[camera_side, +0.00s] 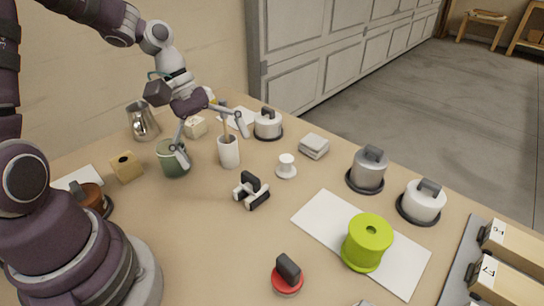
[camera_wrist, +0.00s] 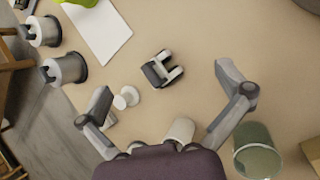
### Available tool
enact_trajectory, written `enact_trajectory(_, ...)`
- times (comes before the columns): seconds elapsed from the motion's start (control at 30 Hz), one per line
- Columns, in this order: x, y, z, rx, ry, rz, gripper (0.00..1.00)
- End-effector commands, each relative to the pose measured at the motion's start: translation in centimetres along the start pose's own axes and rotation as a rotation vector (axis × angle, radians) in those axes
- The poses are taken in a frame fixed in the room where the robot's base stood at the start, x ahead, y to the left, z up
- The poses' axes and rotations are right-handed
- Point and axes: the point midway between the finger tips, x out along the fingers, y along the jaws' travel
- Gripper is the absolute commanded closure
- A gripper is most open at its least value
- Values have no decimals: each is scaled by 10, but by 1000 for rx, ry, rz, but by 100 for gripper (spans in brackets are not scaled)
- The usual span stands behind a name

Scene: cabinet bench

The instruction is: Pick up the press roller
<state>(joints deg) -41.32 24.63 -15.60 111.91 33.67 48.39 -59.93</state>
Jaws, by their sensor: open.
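The object that looks like the press roller (camera_side: 252,190) has a black grip and white parts on its sides. It lies on the bench in front of the white cup. In the wrist view the roller (camera_wrist: 160,70) shows at the middle, between and a little beyond my fingertips. My gripper (camera_side: 211,142) is wide open and empty, above the bench near the white cup and green cup. Both fingers also show in the wrist view (camera_wrist: 162,82). The roller is in plain sight and apart from the fingers.
The white cup (camera_side: 229,152), with a stick in it, and the green cup (camera_side: 172,160) stand close to my fingers. A small white spool (camera_side: 286,167) stands behind the roller. A lime pot (camera_side: 367,242) sits on a white sheet (camera_side: 315,218). Bench around the roller is clear.

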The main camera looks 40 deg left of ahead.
Motion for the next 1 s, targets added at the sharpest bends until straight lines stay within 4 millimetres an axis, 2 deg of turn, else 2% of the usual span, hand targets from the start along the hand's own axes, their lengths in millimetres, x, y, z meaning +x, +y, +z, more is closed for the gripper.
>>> enact_trajectory(0.03, 9, 0, -10, -152, -100, 60, 0)
enact_trajectory(0.1, 16, 4, -20, -349, -237, 152, 0)
enact_trajectory(0.2, 18, 8, -33, -575, -407, 271, 0)
enact_trajectory(0.3, 16, 10, -43, -716, -524, 352, 0)
enact_trajectory(0.43, 19, 10, -49, -784, -587, 392, 0)
enact_trajectory(0.63, 57, -4, -65, -789, -590, 389, 0)
enact_trajectory(0.83, 78, -10, -74, -786, -588, 388, 0)
enact_trajectory(1.0, 105, 9, -60, -782, -588, 384, 0)
